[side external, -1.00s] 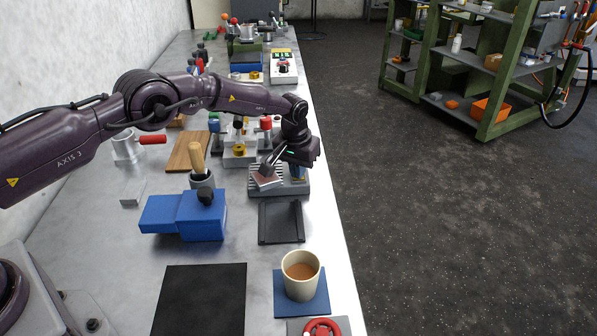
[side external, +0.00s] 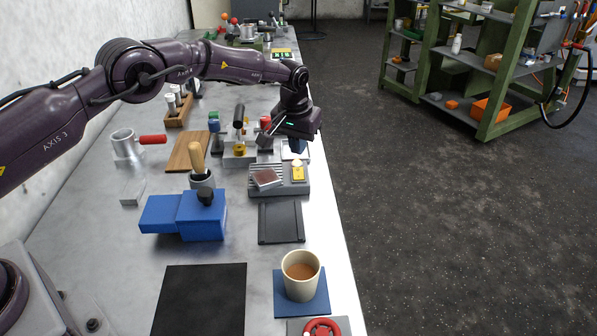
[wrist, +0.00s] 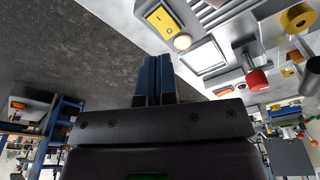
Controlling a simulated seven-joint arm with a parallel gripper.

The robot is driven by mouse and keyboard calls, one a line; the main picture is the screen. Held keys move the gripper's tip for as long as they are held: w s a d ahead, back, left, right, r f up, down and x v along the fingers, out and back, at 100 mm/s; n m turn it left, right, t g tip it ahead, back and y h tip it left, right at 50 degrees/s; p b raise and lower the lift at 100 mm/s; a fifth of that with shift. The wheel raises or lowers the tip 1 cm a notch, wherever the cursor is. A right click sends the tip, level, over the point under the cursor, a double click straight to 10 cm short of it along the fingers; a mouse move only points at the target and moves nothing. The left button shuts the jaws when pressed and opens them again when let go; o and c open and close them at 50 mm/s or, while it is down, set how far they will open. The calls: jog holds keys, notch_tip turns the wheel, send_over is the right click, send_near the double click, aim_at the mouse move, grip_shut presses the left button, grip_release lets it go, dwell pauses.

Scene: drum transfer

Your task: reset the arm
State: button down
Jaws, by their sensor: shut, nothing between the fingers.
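My gripper (side external: 297,146) hangs in the air beyond the grey ribbed block (side external: 262,190), near the table's right edge. Its blue fingers (wrist: 156,80) are together in the wrist view, with nothing between them. The block carries a reddish-brown pad (side external: 265,179) and a yellow switch (side external: 298,172); the switch also shows in the wrist view (wrist: 164,22). My fingers are apart from the block and the switch. My gripper partly hides a pale square plate (side external: 288,152) behind it.
A toggle clamp fixture (side external: 239,150) stands just left of my gripper. A blue box (side external: 203,217), a dark tray (side external: 281,222), a black mat (side external: 203,300) and a mug (side external: 301,276) lie nearer. The floor to the right is open, with green shelving (side external: 432,60) at the back.

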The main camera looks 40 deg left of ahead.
jog(key=shift+r, duration=0.1)
jog(key=shift+s+f, duration=0.2)
jog(key=shift+f, duration=0.05)
jog(key=s+a+r+m+t, duration=0.1)
jog(key=s+r, duration=0.7)
jog(key=s, duration=0.5)
jog(key=s+r+m+t, duration=0.1)
jog(key=s+r, duration=0.7)
jog(key=s, duration=0.5)
jog(key=s+a+r+m+t, duration=0.1)
jog(key=s+r, duration=0.7)
jog(key=s, duration=0.6)
jog(key=shift+a+r+t, duration=0.15)
jog(key=shift+a+t, duration=0.15)
jog(key=shift+t, duration=0.1)
